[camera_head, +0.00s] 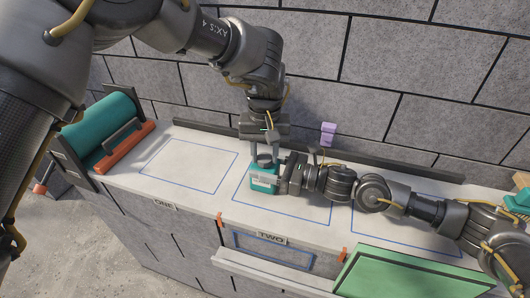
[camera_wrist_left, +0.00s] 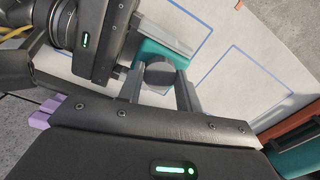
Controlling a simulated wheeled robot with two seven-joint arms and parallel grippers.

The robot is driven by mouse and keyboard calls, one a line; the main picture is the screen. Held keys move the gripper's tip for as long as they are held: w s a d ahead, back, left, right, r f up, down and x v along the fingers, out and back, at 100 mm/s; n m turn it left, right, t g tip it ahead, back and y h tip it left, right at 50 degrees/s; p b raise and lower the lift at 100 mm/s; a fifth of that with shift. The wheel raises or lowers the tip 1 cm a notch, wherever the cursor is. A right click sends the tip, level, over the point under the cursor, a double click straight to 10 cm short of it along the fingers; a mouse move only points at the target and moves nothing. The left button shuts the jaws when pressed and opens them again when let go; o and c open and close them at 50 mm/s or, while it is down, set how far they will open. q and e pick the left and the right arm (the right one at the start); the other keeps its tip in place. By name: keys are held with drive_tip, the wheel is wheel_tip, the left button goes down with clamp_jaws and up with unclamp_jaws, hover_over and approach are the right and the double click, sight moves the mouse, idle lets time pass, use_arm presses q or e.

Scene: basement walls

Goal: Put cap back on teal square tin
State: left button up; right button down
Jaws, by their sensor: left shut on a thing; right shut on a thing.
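The teal square tin (camera_head: 263,182) stands upright on the worktop in the outlined area marked TWO. Its teal side also shows in the left wrist view (camera_wrist_left: 158,54). My right gripper (camera_head: 279,180) comes from the right and is shut on the tin. My left gripper (camera_head: 264,154) points down from above and is shut on the dark round cap (camera_head: 265,160). In the left wrist view the cap (camera_wrist_left: 160,74) sits between the two fingers, over the tin. I cannot tell whether the cap touches the tin; the fingers partly hide the tin's top.
A teal roll in a dark and orange holder (camera_head: 118,130) stands at the left end. A small purple object (camera_head: 328,131) is at the back by the wall. A green panel (camera_head: 405,275) is at the front right. The outlined area marked ONE (camera_head: 188,165) is clear.

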use_arm(q)
drive_tip(key=o, duration=1)
drive_tip(key=shift+c, duration=0.2)
drive_tip(key=shift+r, duration=2.3)
drive_tip(key=shift+f, duration=0.1)
drive_tip(key=shift+c, duration=0.5)
